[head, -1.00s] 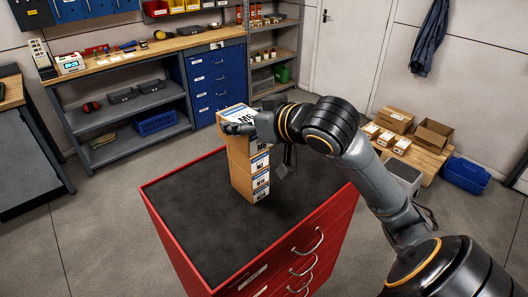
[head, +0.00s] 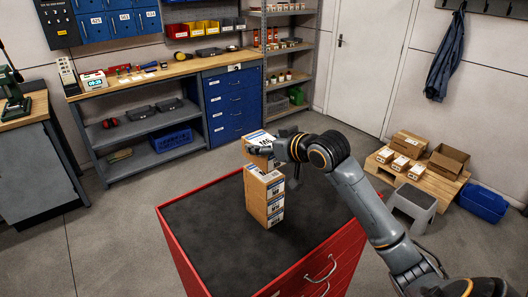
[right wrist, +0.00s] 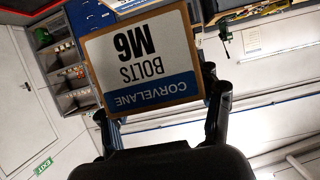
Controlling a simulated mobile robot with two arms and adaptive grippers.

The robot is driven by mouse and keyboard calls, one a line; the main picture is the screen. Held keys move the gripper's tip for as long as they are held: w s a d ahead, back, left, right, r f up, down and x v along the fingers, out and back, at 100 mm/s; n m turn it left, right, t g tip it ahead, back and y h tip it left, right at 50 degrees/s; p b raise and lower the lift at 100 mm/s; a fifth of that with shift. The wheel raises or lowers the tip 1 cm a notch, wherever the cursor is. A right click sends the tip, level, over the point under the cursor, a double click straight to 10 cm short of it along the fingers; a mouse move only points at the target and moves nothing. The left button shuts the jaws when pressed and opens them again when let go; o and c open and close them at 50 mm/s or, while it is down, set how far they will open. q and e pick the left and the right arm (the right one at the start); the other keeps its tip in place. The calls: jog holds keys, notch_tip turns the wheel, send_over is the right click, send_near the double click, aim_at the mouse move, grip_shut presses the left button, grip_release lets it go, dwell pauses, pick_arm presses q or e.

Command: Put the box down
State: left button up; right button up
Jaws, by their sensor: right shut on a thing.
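A cardboard box with a white and blue label (head: 259,137) is held in my right gripper (head: 266,148), at the far side of the box stack and near its top. In the right wrist view the box (right wrist: 142,62) reads "CORVELANE BOLTS M6" and sits between the two fingers. A stack of similar boxes (head: 264,200) stands upright on the black top of the red cabinet (head: 215,235). The stack hides the held box's lower part, so I cannot tell whether the two touch. My left gripper is not in view.
The cabinet top is bare around the stack, widest at left and front. Behind is a wooden workbench (head: 150,77) with shelves and blue drawers (head: 233,105). At right a pallet (head: 437,182) carries cartons, with a grey step stool (head: 412,205) and a blue crate (head: 483,203) close by.

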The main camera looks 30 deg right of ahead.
jog(key=shift+w+d+f, duration=0.1)
jog(key=shift+w, duration=0.1)
jog(key=f, duration=0.3)
jog(key=shift+w+d+f+p, duration=0.15)
jog(key=shift+w+p, duration=0.2)
jog(key=shift+f, duration=0.35)
jog(key=shift+f, duration=0.1)
jog(key=o, duration=1.7)
jog(key=shift+f, duration=0.1)
jog(key=shift+o, duration=0.2)
